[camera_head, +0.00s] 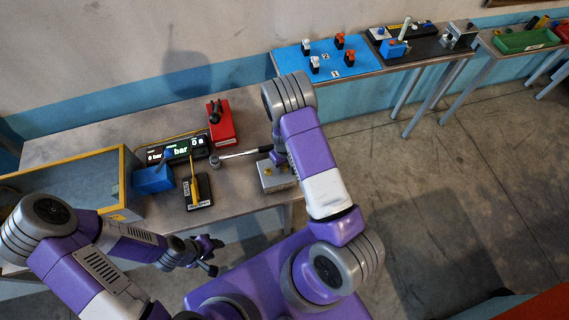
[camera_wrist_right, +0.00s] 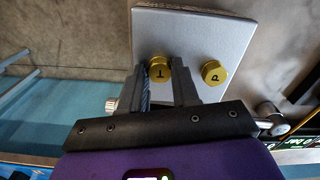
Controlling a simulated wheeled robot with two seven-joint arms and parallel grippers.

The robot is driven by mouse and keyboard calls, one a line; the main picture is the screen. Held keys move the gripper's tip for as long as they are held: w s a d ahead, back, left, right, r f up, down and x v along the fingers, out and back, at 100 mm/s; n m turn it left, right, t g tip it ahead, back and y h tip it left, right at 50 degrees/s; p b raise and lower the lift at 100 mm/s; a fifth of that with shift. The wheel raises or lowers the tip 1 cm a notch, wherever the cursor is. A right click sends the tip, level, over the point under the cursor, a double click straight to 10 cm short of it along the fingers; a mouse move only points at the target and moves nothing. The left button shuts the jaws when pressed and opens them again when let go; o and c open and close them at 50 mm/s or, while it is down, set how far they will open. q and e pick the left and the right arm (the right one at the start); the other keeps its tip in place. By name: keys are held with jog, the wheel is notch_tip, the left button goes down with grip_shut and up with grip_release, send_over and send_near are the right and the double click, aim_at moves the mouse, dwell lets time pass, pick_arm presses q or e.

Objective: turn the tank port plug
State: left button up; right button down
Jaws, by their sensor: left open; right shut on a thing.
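The tank port plug (camera_wrist_right: 158,66) is a brass cap marked T on a pale grey metal block (camera_wrist_right: 195,35). A second brass plug marked P (camera_wrist_right: 214,72) sits to its right on the same block. My right gripper (camera_wrist_right: 161,76) is shut on the T plug, with a finger at each side. In the head view the block (camera_head: 280,180) stands at the table's right end, partly hidden by my right gripper and arm. My left gripper (camera_head: 210,257) is open and empty, in front of the table and away from the block.
A digital pressure display (camera_head: 178,150), a red block (camera_head: 221,122), a blue block (camera_head: 153,179) and a black board (camera_head: 197,191) stand further left. A blue-topped table (camera_head: 325,75) is behind.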

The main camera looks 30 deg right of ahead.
jog(key=shift+m, duration=0.3)
jog(key=m+b, duration=0.1)
jog(key=m, duration=0.2)
jog(key=shift+m, duration=0.4)
jog(key=m, duration=0.4)
jog(key=shift+b, duration=0.3)
jog(key=m, duration=1)
jog(key=shift+m+p, duration=0.3)
jog(key=shift+p, duration=0.1)
jog(key=c, duration=0.8)
grip_release()
